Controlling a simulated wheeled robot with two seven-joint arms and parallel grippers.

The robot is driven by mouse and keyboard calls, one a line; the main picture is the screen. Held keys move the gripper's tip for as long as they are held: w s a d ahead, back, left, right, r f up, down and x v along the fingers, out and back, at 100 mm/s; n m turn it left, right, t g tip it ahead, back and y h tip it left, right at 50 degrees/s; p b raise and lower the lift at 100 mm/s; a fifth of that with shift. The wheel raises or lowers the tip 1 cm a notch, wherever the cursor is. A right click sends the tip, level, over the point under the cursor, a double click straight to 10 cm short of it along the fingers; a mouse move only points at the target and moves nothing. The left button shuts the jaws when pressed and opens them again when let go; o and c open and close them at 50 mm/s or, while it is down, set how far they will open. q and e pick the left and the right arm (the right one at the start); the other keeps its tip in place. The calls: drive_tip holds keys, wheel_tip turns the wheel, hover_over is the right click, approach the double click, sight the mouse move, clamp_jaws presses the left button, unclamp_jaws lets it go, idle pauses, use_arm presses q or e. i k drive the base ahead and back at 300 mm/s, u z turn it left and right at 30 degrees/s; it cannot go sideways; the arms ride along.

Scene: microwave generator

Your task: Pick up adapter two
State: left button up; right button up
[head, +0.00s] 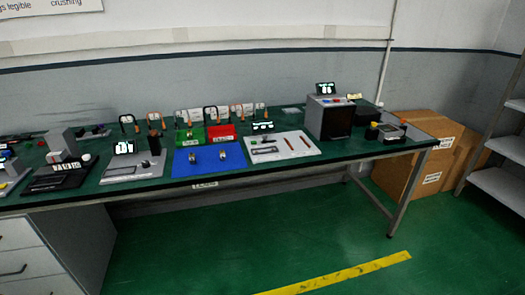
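Two small metallic pieces, possibly adapters, sit on a blue mat (207,167) near the front edge of the green table. One piece (193,157) is on the left and the other piece (222,153) is on the right, apart from each other. Their labels are too small to read, so I cannot tell which is adapter two. A green bin (190,142) and a red bin (221,137) stand just behind the mat. Neither of my grippers is in view.
A white board (285,153) with small tools lies right of the mat. A grey device (135,170) with a display stands left. A dark-fronted box (330,118) stands farther right. Cardboard boxes (413,170) and a shelf (508,147) are beyond the table. The green floor in front is clear.

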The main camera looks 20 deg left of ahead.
sight(222, 153)
drive_tip(key=z, duration=0.3)
drive_tip(key=i, duration=1.55)
drive_tip(key=u, duration=0.9)
